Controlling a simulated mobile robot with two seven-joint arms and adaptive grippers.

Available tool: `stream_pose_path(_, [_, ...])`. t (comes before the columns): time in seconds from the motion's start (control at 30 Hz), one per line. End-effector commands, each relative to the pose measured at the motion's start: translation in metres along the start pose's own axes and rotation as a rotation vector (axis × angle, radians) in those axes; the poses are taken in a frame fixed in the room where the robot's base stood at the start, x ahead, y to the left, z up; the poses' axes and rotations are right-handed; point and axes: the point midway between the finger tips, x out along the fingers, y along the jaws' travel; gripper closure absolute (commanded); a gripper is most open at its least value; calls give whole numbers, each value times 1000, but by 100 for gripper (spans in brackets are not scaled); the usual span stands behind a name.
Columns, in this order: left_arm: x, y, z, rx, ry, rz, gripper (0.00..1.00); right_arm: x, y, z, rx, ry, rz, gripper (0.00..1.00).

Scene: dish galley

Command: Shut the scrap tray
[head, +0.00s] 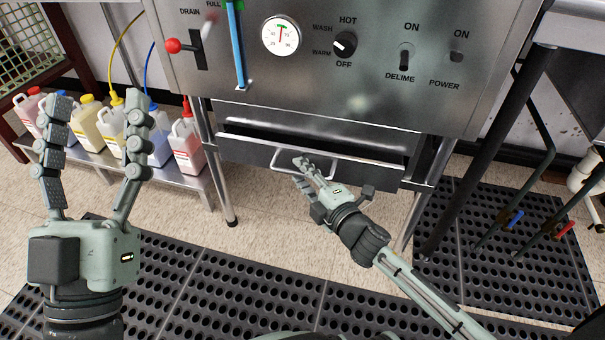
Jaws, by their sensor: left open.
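The scrap tray (240,152) is a steel drawer under the dishwashing machine's control panel. It stands partly pulled out, with a dark gap between its front and the machine above. Its bar handle (281,160) sticks out from the front. My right gripper (299,170) is at the handle, with its fingers overlapping the bar; whether they touch or close around it cannot be told. My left gripper (97,112) is open and empty, fingers pointing up, at the left in front of the bottle shelf, away from the tray.
The control panel (375,85) has a gauge, knob and switches. Several coloured jugs (186,148) stand on a low shelf at left. A machine leg (226,185) and pipes with coloured valve handles (515,219) flank the tray. Black mats (230,290) cover the floor.

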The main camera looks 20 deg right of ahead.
Motion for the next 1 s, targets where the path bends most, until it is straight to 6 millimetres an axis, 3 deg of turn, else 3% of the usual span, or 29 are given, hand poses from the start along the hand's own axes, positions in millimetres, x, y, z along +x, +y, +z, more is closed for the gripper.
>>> stream_pose_path(0.23, [0,0,-1,0,4,0,36,1,0,0,0,0,0,70])
stream_pose_path(0.5, [0,0,-1,0,3,0,36,1,0,0,0,0,0,100])
stream_pose_path(0.87, [0,0,0,0,1,0,36,1,0,0,0,0,0,100])
stream_pose_path(1.0, [1,0,6,-3,-43,-1,36,13,5,12,-5,1,1,100])
